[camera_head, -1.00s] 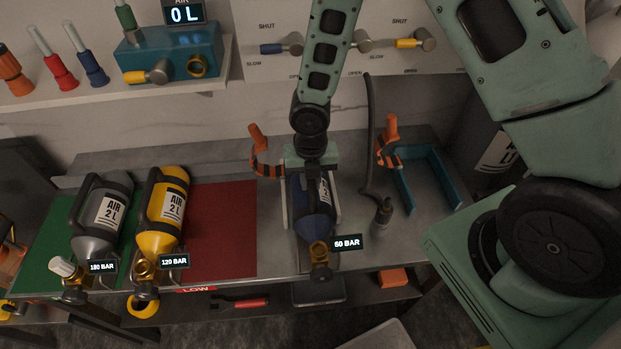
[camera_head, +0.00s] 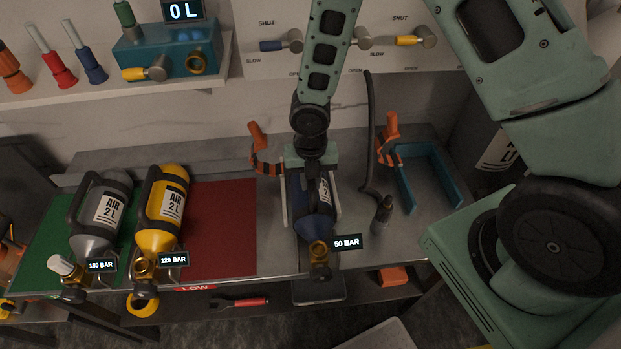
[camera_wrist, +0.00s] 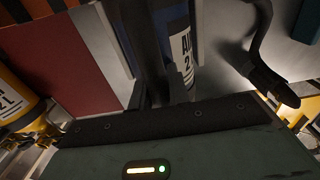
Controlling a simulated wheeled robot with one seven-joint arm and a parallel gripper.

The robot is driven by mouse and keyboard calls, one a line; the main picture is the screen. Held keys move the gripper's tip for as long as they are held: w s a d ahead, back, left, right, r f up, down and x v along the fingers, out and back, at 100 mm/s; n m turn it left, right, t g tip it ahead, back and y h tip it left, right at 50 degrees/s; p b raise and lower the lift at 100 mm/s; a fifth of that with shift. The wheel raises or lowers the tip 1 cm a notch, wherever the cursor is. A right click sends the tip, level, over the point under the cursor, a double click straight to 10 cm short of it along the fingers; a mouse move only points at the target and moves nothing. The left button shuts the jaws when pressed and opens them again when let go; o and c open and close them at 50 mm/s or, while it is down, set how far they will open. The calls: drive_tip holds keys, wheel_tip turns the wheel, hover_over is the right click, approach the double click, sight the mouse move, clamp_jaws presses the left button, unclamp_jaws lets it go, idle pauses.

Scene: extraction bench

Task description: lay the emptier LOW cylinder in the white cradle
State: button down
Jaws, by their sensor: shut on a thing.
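The blue cylinder (camera_head: 309,222), tagged 50 BAR, lies between the sides of the white cradle (camera_head: 284,203), with its brass valve toward the bench front. My gripper (camera_head: 314,168) is above its rear part and shut on it. In the wrist view the blue cylinder (camera_wrist: 178,45) shows between the dark fingers (camera_wrist: 160,92). I cannot tell whether its underside touches the cradle. The yellow cylinder (camera_head: 162,210), tagged 120 BAR, lies at the left edge of the red LOW mat (camera_head: 225,225). The grey cylinder (camera_head: 98,215), tagged 180 BAR, lies on the green mat (camera_head: 50,240).
Orange clamps (camera_head: 264,155) flank the cradle's rear. A black hose (camera_head: 370,150) hangs just right of the cradle, and a blue bracket (camera_head: 435,180) stands further right. The red mat is mostly bare. A shelf (camera_head: 110,95) with a blue-green box (camera_head: 165,50) is behind.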

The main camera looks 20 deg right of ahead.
drive_tip(key=shift+w, duration=0.1)
drive_tip(key=c, duration=1.3)
unclamp_jaws()
drive_tip(key=shift+o, duration=0.2)
wheel_tip(320, 180, up, 18)
drive_tip(key=f+p, duration=0.1)
drive_tip(key=s+a+r+m+b, duration=0.1)
drive_tip(key=s+a+m+b, duration=0.2)
drive_tip(key=s+m, duration=0.7)
drive_tip(key=s+a+r+m+b, duration=0.2)
drive_tip(key=s+a+m, duration=0.1)
drive_tip(key=s+m, duration=0.7)
drive_tip(key=m, duration=0.4)
drive_tip(key=shift+s+a+r+m+y+b, duration=0.2)
drive_tip(key=shift+m+y+b, duration=0.1)
drive_tip(key=shift+b, duration=0.1)
